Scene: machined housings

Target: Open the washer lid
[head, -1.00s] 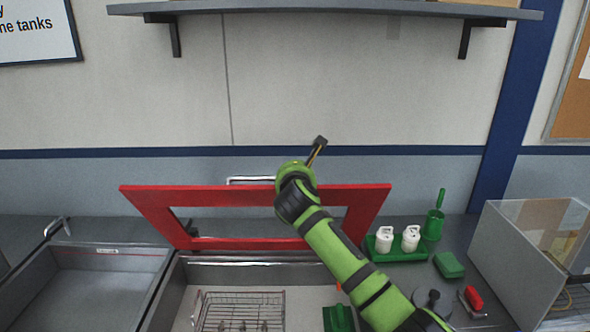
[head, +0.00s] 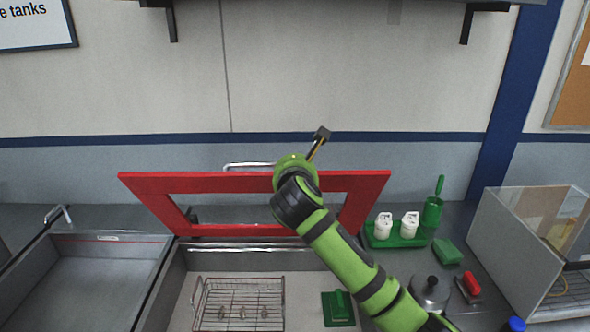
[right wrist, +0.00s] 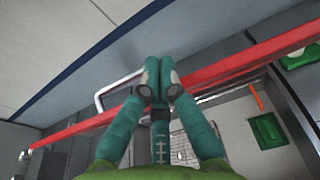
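The washer lid (head: 190,183) is a red rectangular frame. It stands raised and tilted at the back of the washer basin (head: 300,268), which lies open. The lid's silver bar handle (head: 248,165) sits along its upper edge, and it also shows in the right wrist view (right wrist: 117,88). My right gripper reaches over the lid; its fingers are hidden behind my wrist in the head view. In the right wrist view the teal fingers (right wrist: 158,75) are close together where the bar runs in between them, so they appear shut on the handle. My left gripper is not in view.
A wire basket (head: 240,305) and a green block (head: 338,308) lie in the basin. An empty sink (head: 95,285) is at left. At right are a green tray (head: 395,240) with white bottles, a green scoop (head: 432,212), a red-handled brush (head: 470,285) and a clear-sided box (head: 530,240).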

